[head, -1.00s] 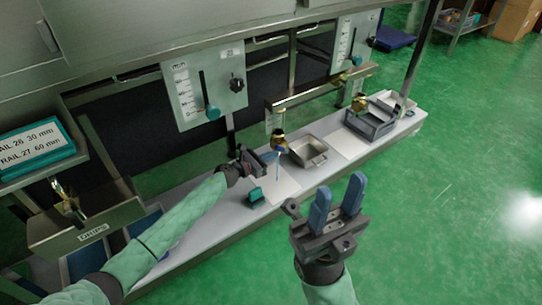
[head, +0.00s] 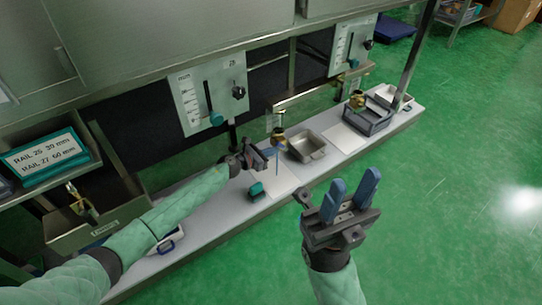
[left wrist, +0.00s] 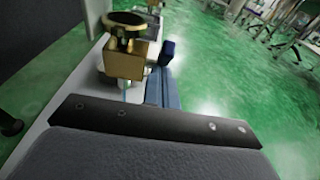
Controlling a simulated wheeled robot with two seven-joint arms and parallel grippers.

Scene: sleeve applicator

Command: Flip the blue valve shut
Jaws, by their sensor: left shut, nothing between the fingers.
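In the head view, a brass valve fitting (head: 278,135) hangs at the near end of a metal frame above the bench. My left gripper (head: 272,153) is just beside and below it, with its blue fingers shut and empty. In the left wrist view, the brass fitting (left wrist: 125,55) has a dark round top and stands close by the shut blue fingers (left wrist: 163,80). I cannot tell whether they touch. The blue valve handle is not clearly told apart from my blue fingers. My right gripper (head: 353,184) is open and empty in front of the bench.
A white bench (head: 215,222) runs below, bearing a teal block (head: 256,190), a metal tray (head: 306,146) and a grey crate (head: 367,121). A second brass fitting (head: 356,98) hangs farther along. A panel with a teal slider knob (head: 216,119) stands behind.

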